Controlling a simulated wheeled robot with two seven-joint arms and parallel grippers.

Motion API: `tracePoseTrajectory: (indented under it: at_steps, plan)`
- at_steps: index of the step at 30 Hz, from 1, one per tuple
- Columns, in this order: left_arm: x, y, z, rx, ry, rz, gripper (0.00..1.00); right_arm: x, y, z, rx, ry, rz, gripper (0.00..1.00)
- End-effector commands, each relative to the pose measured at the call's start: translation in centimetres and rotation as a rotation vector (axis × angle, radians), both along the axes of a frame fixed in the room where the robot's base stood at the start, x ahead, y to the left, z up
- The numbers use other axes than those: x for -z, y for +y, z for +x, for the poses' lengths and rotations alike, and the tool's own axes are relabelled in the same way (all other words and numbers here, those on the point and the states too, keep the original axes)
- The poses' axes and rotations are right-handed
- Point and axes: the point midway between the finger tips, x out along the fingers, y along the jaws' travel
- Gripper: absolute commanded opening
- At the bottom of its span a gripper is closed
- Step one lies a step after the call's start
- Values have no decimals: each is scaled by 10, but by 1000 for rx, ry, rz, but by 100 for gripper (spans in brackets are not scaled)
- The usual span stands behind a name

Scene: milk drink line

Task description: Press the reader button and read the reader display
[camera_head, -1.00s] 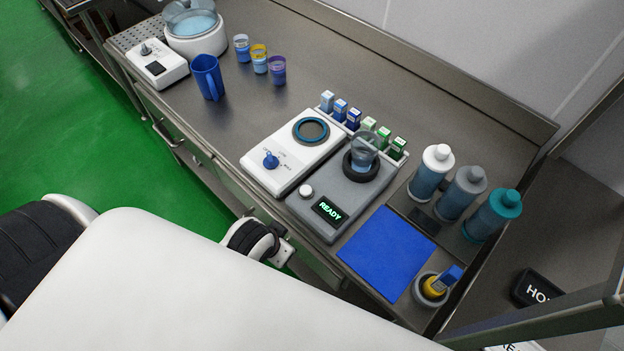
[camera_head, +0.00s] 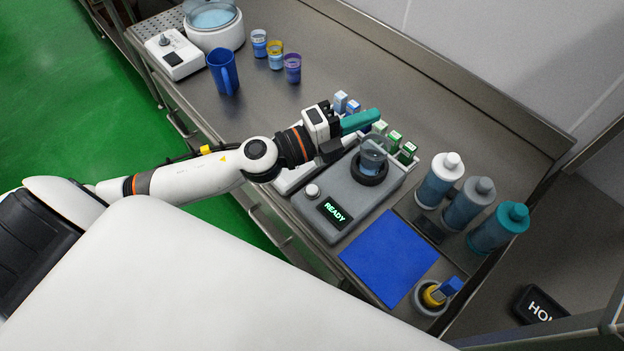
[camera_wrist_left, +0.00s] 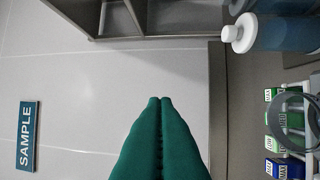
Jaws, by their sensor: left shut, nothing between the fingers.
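The grey reader (camera_head: 345,205) stands on the steel counter. Its display (camera_head: 334,213) shows READY in green letters. Its round white button (camera_head: 312,191) is left of the display and looks clear of my gripper. A clear cup (camera_head: 373,155) sits in the dark ring on the reader's far part. My left gripper (camera_head: 372,116) is shut and empty, with teal fingers, above the white device behind the reader. The shut fingertips also show in the left wrist view (camera_wrist_left: 160,100). My right gripper is not in view.
Small cartons (camera_head: 395,138) stand in a rack close by the left fingers. Three bottles (camera_head: 437,181) stand right of the reader. A blue mat (camera_head: 389,257) lies in front. A blue jug (camera_head: 223,72) and three small cups (camera_head: 275,55) stand farther left.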

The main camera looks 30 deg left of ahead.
Motion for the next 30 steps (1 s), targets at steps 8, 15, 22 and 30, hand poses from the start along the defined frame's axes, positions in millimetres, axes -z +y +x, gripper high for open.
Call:
tracePoseTrajectory:
  at_steps: [8, 15, 22, 30]
  plan:
    - [41, 3, -33, 437, -175, 602, 0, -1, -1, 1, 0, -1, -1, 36]
    - [87, 61, -49, 656, -140, 1009, 0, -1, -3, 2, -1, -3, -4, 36]
    - [99, 87, -53, 716, -105, 1137, 0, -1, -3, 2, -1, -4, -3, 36]
    - [100, 88, -54, 720, -102, 1144, 0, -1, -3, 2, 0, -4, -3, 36]
